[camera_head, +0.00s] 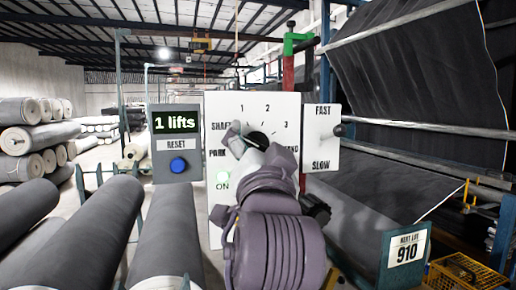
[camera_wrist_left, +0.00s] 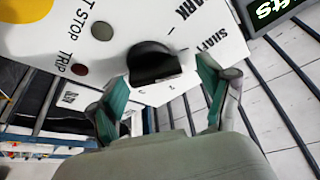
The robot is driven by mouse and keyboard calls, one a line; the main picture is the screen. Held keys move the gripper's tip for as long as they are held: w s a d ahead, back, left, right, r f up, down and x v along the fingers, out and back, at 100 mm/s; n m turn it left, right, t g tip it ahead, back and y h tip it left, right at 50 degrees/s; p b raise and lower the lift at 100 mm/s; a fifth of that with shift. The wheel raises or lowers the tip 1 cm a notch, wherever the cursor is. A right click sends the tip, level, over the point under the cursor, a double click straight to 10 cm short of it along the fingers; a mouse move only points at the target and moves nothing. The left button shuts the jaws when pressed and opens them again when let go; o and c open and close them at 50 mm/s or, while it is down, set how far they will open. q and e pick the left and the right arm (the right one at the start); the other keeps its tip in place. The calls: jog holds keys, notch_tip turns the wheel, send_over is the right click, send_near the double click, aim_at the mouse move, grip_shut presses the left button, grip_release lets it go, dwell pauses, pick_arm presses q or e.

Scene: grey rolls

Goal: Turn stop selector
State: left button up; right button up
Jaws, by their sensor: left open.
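The stop selector is a black round knob (camera_head: 258,140) on a white panel (camera_head: 270,105), ringed by the marks SHAFT, PARK, 1, 2, 3 and a partly hidden label ending in ND. In the left wrist view the knob (camera_wrist_left: 152,62) shows a raised dark grip, and the panel looks rotated. My left gripper (camera_head: 244,138) is in front of the knob and covers part of the dial in the head view. In the left wrist view its green-padded fingers (camera_wrist_left: 165,95) are spread, with the knob ahead between them. I cannot tell whether they touch it, or which mark it points to. My right gripper is not seen.
A grey box with a "1 lifts" display (camera_head: 176,122) and a blue RESET button (camera_head: 178,166) adjoins the panel's left. A FAST/SLOW plate (camera_head: 321,112) with a side knob adjoins its right. Grey rolls (camera_head: 85,235) lie lower left. A "910" sign (camera_head: 405,250) stands lower right.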

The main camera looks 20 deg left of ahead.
pick_arm(q)
notch_tip(320, 180, up, 9)
jog(key=shift+r, duration=0.15)
dwell(0.6)
